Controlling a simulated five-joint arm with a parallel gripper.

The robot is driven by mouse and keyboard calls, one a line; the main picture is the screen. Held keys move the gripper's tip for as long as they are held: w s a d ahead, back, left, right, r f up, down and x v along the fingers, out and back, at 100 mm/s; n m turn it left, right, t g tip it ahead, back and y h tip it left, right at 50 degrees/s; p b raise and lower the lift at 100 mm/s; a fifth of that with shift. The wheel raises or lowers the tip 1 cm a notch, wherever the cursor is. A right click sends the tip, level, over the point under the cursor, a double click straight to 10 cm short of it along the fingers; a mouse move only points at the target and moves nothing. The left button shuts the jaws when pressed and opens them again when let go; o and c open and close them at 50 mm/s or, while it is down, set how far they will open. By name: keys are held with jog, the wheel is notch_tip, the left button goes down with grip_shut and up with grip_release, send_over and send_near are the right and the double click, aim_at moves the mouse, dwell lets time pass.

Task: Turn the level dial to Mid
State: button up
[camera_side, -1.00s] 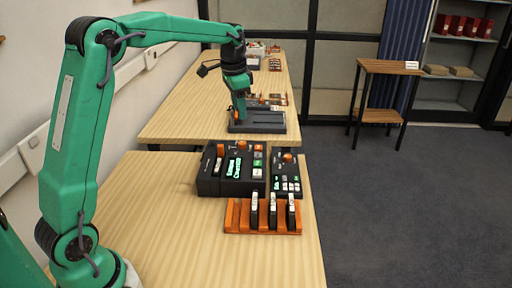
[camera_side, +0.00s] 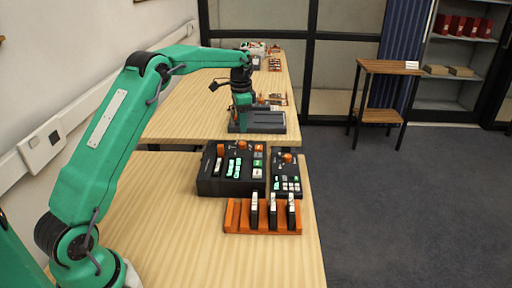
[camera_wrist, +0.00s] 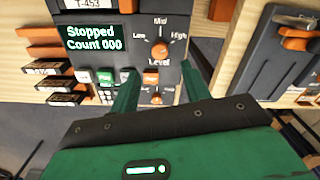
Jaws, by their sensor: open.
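The level dial (camera_wrist: 160,48) is an orange knob on a dark control box (camera_wrist: 150,73), with Low, Mid and High printed around it and Level below. I cannot tell clearly which mark it points to. The dial also shows in the side view (camera_side: 241,145) at the box's far end. My gripper (camera_wrist: 160,90) is open and empty, its two green fingers spread below the dial in the wrist view. In the side view my gripper (camera_side: 242,128) hangs beyond the box, apart from the dial.
The display (camera_wrist: 94,38) reads Stopped, Count 000. A smaller box (camera_side: 287,177) sits beside the control box, with an orange cartridge rack (camera_side: 263,230) in front. A black device (camera_side: 272,122) lies on the far table.

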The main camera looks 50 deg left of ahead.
aim_at(242, 143)
jog(key=shift+f, duration=3.8)
jog(key=c, duration=1)
